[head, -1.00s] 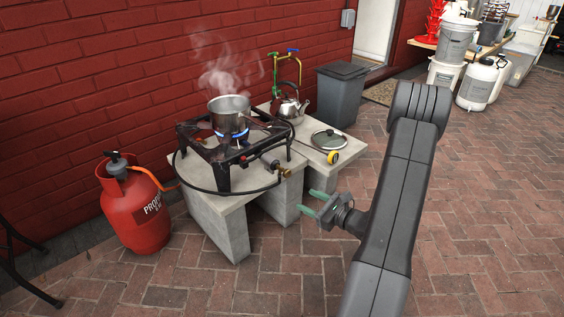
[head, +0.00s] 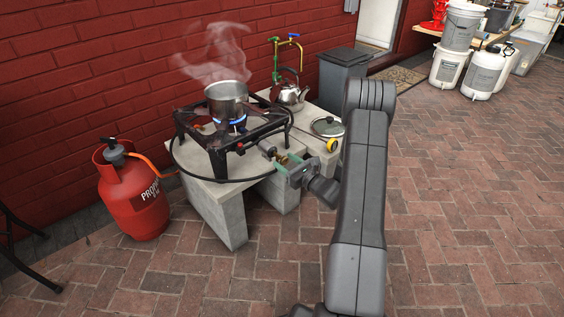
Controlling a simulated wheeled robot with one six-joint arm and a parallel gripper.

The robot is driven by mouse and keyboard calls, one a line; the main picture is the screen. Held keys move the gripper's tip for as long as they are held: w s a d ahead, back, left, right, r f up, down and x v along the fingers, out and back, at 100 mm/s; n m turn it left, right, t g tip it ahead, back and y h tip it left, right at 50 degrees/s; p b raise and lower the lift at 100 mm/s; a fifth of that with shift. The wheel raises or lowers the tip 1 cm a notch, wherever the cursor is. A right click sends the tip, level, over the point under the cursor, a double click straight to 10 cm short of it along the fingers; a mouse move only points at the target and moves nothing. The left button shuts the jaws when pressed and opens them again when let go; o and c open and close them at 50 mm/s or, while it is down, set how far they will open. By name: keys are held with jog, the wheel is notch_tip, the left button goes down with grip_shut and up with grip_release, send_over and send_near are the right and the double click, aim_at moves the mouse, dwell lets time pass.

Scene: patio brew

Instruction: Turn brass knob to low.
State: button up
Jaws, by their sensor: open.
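The brass knob (head: 284,160) sits on the valve at the front right of the black gas burner (head: 215,150). A blue flame (head: 230,125) burns under a steel pot (head: 227,98), and steam rises from the pot.
The burner stands on a concrete slab (head: 222,188). A kettle (head: 291,95), a glass lid (head: 327,127) and a yellow round item (head: 332,145) are to the right. A red propane cylinder (head: 133,195) stands at left. Open brick paving lies in front.

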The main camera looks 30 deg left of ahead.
jog(key=shift+x, duration=1.3)
jog(key=c, duration=1)
jog(key=shift+f+n+b, duration=0.3)
jog(key=shift+n+b, duration=0.3)
jog(key=shift+b, duration=0.65)
jog(key=shift+r+n+b, duration=0.1)
jog(key=shift+n+b, duration=0.8)
jog(key=shift+b, duration=0.3)
jog(key=shift+r, duration=0.15)
jog(key=o, duration=1)
